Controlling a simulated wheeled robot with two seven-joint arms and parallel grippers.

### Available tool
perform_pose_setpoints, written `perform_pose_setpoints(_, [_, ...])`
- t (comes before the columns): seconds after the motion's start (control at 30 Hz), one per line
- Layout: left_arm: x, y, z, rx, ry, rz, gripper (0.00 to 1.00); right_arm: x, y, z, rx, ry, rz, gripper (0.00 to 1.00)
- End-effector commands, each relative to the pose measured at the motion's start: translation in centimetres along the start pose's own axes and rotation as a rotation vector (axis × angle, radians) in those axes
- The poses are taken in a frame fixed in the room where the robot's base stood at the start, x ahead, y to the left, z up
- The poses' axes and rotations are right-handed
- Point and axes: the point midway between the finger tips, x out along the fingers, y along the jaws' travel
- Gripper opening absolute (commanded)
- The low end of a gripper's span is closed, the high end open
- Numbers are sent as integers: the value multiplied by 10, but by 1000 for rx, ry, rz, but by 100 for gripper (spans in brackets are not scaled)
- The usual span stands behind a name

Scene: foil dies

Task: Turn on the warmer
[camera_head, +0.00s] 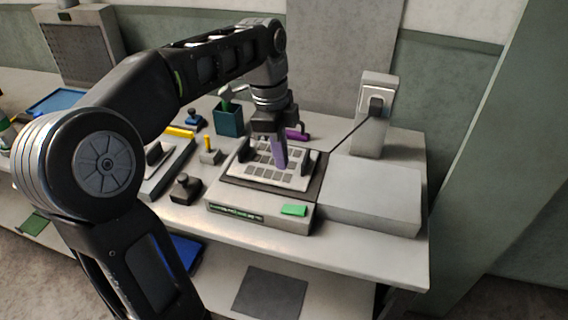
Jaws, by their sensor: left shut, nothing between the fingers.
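The warmer (221,213) is a low grey box with a dark label strip on its front face. A green switch-like piece (293,210) sits at its front right corner; I cannot tell its on or off state. A pale plate (240,171) with several grey squares and two dark grips lies on the warmer. My left gripper (280,160) is over the plate, behind the green piece and apart from it. It is shut and empty. A lavender bar shows at its fingers. My right gripper is not in view.
A grey block (371,195) stands right of the warmer, with a socket box (378,85) and cable behind. A teal cup (228,120), a dark stamp (185,188) and a yellow-handled tool (209,152) stand left. The table's front strip is clear.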

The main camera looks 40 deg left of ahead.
Motion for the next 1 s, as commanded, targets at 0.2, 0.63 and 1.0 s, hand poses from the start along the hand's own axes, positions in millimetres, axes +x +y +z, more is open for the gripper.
perform_pose_setpoints(0.2, [-3, 0, 0, 1, 0, 0, 0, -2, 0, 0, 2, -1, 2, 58])
perform_pose_setpoints(0.63, [-4, -2, -7, 7, 46, -4, 0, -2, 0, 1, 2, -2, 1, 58])
perform_pose_setpoints(1.0, [-5, -2, -9, 3, 73, -6, 0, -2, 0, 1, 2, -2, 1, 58])
